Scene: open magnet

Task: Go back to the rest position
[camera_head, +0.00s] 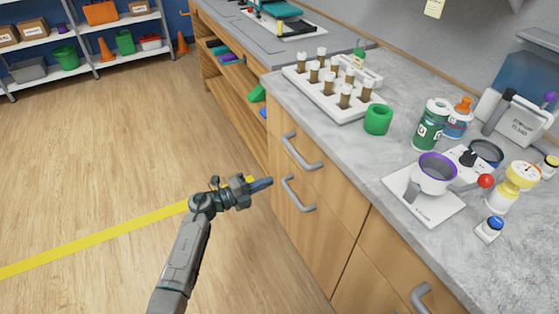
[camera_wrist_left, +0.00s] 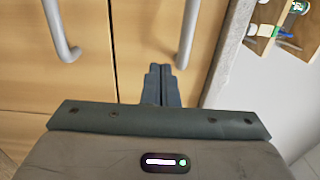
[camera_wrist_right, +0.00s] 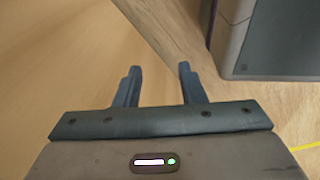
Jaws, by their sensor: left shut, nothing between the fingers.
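My left gripper (camera_head: 262,184) is in front of the wooden cabinet, close to its curved grey door handles (camera_head: 299,194). In the left wrist view its fingers (camera_wrist_left: 160,84) are together and empty, with the cabinet doors and two handles beyond them. In the right wrist view my right gripper (camera_wrist_right: 158,82) has its fingers apart with nothing between them. A plain wooden surface lies beyond it. The right gripper does not show in the head view.
Shelves (camera_head: 88,35) stand at the back left.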

